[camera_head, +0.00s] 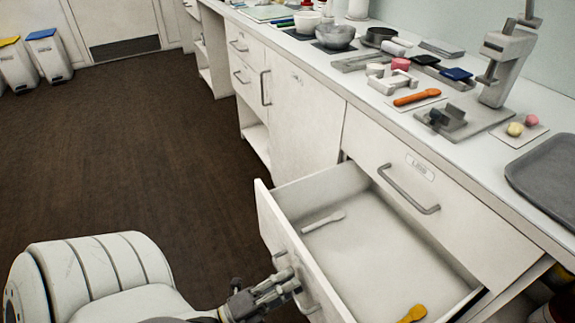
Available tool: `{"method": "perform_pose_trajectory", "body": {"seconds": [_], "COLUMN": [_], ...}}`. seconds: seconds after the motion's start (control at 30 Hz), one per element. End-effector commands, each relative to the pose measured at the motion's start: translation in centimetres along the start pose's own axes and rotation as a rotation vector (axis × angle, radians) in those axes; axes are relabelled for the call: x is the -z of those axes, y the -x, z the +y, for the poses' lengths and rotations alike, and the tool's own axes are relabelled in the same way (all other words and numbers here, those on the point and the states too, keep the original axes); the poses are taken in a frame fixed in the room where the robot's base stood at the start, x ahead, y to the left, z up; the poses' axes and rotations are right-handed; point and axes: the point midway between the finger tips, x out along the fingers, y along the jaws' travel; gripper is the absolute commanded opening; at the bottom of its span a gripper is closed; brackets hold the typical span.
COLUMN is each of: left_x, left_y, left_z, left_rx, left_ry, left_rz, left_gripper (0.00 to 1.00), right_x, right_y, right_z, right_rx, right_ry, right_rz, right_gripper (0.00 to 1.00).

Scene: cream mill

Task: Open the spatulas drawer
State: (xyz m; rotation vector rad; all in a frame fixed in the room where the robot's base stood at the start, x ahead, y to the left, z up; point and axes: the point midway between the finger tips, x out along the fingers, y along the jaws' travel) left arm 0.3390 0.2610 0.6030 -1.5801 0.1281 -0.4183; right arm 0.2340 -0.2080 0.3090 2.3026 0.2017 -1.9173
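The lower drawer (287,243) stands pulled well out from the cabinet, at lower right. A pale spatula (323,222) lies inside on the left, and a yellow spatula (411,314) lies near the bottom edge of the picture. The drawer's grey handle (306,302) is on its outer front face, partly hidden by my fingers. My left gripper (277,287) is at this handle, its fingertips up against it or very close. Whether the fingers are closed around the bar cannot be made out. My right gripper is out of view.
A shut, labelled drawer with a handle (408,190) sits above the open one. The dark floor (150,150) left of the cabinets is clear, with bins (48,55) far left.

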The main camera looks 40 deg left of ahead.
Motion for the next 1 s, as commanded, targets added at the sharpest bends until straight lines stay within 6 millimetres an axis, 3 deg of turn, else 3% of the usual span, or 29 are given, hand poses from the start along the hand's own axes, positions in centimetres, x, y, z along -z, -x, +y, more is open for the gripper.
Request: {"method": "perform_pose_trajectory", "body": {"seconds": [0.27, 0.43, 0.8, 1.0], "left_x": [0.0, 0.0, 0.0, 0.0], "left_y": [0.0, 1.2, 8.7, 11.3], "left_z": [-0.1, 0.0, 0.1, 0.0], "left_rx": [0.002, -0.001, -0.003, 0.000], "left_ry": [0.000, 0.001, 0.001, 0.000], "left_rz": [0.000, -0.001, -0.001, -0.001], "left_gripper": [0.32, 0.32, 0.32, 0.32], "right_x": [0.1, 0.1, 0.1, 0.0], "right_y": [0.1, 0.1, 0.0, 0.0], "right_z": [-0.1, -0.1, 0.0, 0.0], "right_rx": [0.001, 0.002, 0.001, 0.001], "right_ry": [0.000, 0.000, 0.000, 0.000], "right_rz": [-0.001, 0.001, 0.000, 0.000], "right_gripper": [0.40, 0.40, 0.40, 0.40]}}
